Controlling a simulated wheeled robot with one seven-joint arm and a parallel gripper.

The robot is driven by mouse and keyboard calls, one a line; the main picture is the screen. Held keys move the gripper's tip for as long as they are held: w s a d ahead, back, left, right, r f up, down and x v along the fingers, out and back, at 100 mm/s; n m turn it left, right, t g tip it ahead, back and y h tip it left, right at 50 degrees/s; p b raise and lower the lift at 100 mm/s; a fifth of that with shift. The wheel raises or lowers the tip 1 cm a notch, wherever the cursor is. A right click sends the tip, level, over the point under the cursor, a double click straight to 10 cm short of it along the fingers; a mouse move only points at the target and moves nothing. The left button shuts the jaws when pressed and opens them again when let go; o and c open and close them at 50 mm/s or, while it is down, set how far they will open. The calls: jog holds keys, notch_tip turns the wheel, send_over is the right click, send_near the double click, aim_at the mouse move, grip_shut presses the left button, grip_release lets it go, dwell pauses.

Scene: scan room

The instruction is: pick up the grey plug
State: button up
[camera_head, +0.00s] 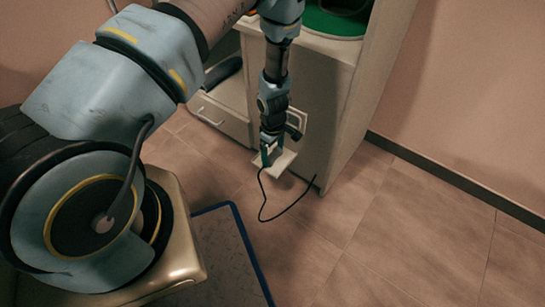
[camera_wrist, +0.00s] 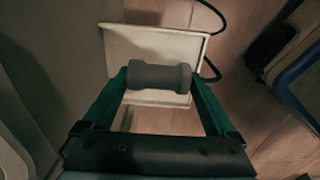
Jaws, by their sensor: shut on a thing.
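The plug itself is hard to make out there. A black cable (camera_head: 263,205) loops from near the gripper toward the cabinet's base.
A pale cabinet (camera_head: 325,110) stands right behind the gripper, with a drawer (camera_head: 222,118) at its left. A green round thing (camera_head: 335,22) is on its top. A blue-edged mat (camera_head: 225,245) lies on the floor. The tiled floor at right (camera_head: 400,235) is clear.

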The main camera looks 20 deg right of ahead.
jog(key=shift+c, duration=1.4)
notch_tip(320, 180, up, 27)
jog(key=p, duration=0.8)
jog(key=s+a+f+b, duration=0.1)
jog(key=s+f+b, duration=0.1)
jog(key=f, duration=0.4)
jog(key=s+a+f+b, duration=0.1)
jog(key=s+f+b, duration=0.1)
jog(key=f+b, duration=0.3)
jog(key=shift+s+f, duration=0.3)
jog(key=shift+f, duration=0.65)
jog(key=shift+w+d+r+p, duration=0.1)
jog(key=shift+w+d, duration=0.35)
jog(key=shift+d, duration=0.3)
jog(key=shift+w+d+f+p, duration=0.15)
jog(key=shift+w+d, duration=0.25)
jog(key=shift+d, duration=0.35)
jog(key=shift+w+d+r+p, duration=0.15)
jog(key=shift+w+d, duration=0.3)
jog(key=shift+d, duration=0.3)
